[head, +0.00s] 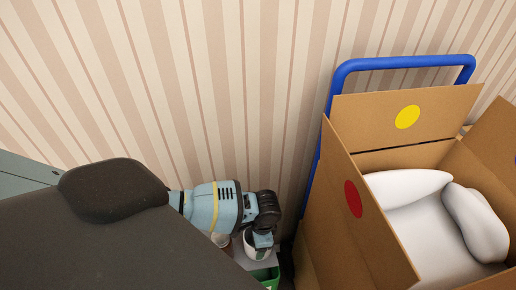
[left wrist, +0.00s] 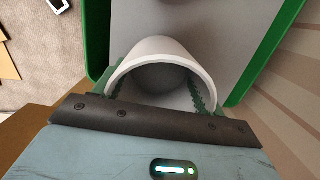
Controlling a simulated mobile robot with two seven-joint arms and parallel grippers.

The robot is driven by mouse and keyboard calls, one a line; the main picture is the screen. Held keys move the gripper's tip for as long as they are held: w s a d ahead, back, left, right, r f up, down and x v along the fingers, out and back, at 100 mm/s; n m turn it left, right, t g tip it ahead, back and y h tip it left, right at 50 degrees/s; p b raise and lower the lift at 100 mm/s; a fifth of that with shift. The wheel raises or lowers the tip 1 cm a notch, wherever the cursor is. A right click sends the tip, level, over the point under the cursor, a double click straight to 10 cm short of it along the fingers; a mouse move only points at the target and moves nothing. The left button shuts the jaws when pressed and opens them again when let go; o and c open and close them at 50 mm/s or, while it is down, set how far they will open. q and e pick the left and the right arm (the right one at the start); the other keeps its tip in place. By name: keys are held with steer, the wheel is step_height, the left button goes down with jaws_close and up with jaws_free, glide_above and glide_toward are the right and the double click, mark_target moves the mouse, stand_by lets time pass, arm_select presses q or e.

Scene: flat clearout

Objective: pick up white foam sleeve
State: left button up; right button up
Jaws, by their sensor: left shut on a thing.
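The white foam sleeve (left wrist: 160,46) is a curved, hollow piece in the left wrist view, its open end facing the camera. My left gripper (left wrist: 155,90) has its green toothed fingers on either side of the sleeve and is shut on it. In the head view the left gripper (head: 261,236) points down beside the striped wall, with part of the white sleeve (head: 256,252) showing beneath it. The sleeve's far end is hidden. My right gripper is in neither view.
A green-walled container with a grey floor (left wrist: 228,75) lies beyond the sleeve; its green edge (head: 270,284) shows in the head view. A cardboard box (head: 348,240) holding white pillows (head: 405,185) stands right, before a blue trolley handle (head: 400,63).

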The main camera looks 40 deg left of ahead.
arm_select(q)
steer(key=shift+r, duration=0.5)
steer(key=r, duration=0.2)
steer(key=shift+s+d+r+p, duration=0.1)
steer(key=shift+d+r+p, duration=0.25)
steer(key=shift+d+r, duration=0.05)
steer(key=s+d, duration=0.2)
steer(key=d, duration=0.5)
steer(key=s+d+r, duration=0.1)
steer(key=s+d, duration=0.2)
steer(key=d, duration=0.4)
steer(key=shift+d, duration=0.2)
